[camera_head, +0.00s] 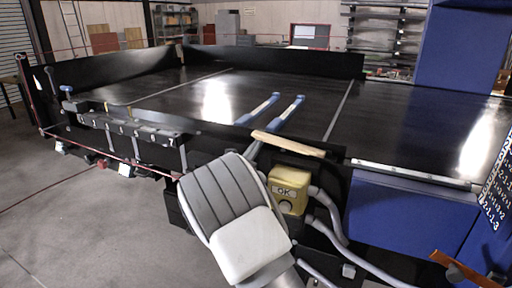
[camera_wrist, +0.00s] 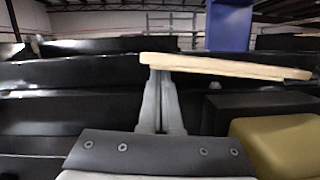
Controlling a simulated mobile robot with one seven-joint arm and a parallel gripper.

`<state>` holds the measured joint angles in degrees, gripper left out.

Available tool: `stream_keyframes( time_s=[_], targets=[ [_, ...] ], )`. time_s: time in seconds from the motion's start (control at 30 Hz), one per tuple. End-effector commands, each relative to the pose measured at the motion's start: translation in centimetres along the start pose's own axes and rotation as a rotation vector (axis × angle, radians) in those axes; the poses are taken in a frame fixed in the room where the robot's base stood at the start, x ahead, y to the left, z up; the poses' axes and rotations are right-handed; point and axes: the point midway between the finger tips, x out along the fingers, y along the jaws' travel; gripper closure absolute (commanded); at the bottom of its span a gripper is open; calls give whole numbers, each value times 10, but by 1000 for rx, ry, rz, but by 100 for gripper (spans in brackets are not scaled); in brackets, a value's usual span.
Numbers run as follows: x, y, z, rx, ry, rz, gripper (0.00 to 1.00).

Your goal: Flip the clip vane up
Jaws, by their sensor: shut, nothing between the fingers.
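A flat tan bar (camera_head: 288,143), which may be the clip vane, lies nearly level at the conveyor's near edge, above a yellow box. It slopes slightly down to the right and also shows in the wrist view (camera_wrist: 225,67). My gripper (camera_wrist: 160,72) is shut and empty, its two grey fingers together. Its tips are at the left part of the bar, just under or behind its lower edge; I cannot tell whether they touch. In the head view my wrist hides most of the gripper, and only a grey finger (camera_head: 254,150) shows by the bar's left end.
The yellow box (camera_head: 288,191) marked "OK", with grey hoses, is just right of my wrist. Two blue-and-white rods (camera_head: 285,112) lie on the black conveyor (camera_head: 385,115). A numbered rail (camera_head: 130,128) runs along the left edge. A blue panel (camera_head: 405,212) is to the right.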

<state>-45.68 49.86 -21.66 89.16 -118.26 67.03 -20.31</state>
Motion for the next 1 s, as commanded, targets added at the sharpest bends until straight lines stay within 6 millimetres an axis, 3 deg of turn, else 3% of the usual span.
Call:
stream_keyframes(
  time_s=[0.53,1.0],
  targets=[
    [7,2,28,140,-2,-34,100],
    [27,-17,107,545,-4,-136,100]
  ],
)
